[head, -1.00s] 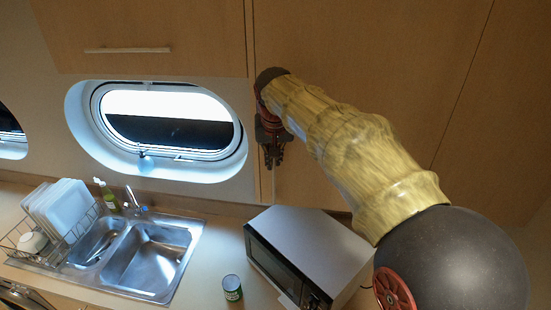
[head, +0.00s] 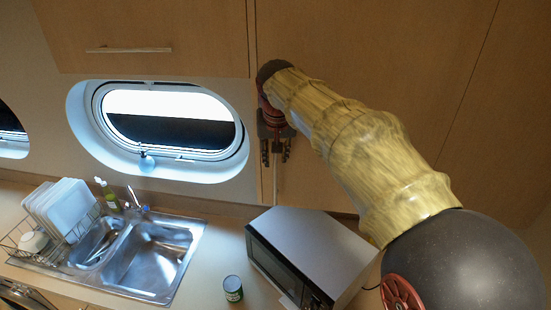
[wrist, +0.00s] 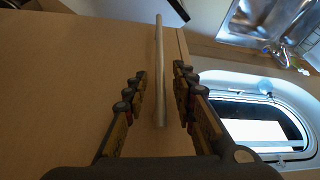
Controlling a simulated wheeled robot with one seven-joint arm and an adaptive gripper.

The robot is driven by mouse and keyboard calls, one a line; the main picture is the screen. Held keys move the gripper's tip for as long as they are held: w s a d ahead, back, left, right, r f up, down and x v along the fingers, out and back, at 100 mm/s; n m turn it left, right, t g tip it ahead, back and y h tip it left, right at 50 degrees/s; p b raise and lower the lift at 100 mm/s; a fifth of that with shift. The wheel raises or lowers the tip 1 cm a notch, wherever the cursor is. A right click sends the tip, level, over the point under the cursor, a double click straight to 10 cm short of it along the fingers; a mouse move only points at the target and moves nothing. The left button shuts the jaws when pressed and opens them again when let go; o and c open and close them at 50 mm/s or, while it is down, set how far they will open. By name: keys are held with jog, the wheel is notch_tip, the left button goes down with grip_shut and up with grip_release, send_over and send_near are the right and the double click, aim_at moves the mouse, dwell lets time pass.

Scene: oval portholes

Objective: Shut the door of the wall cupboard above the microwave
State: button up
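The wall cupboard door (head: 385,60) is a large plain wooden panel above the microwave (head: 318,245), partly hidden by my arm in the head view. I cannot clearly tell how far it stands open. In the wrist view the door (wrist: 70,85) fills the left, with its edge right of a pale bar handle (wrist: 159,38). My gripper (head: 275,160) is near the door's lower left part. In the wrist view my gripper (wrist: 159,72) is open, fingers on both sides of the handle with gaps.
Left of the door are another cupboard front (head: 150,25) and an oval porthole (head: 165,120). Below are a sink (head: 150,255), a dish rack (head: 35,245) and a green can (head: 232,289). The counter between sink and microwave is mostly clear.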

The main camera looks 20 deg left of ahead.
jog(key=v, duration=1)
jog(key=shift+s, duration=0.15)
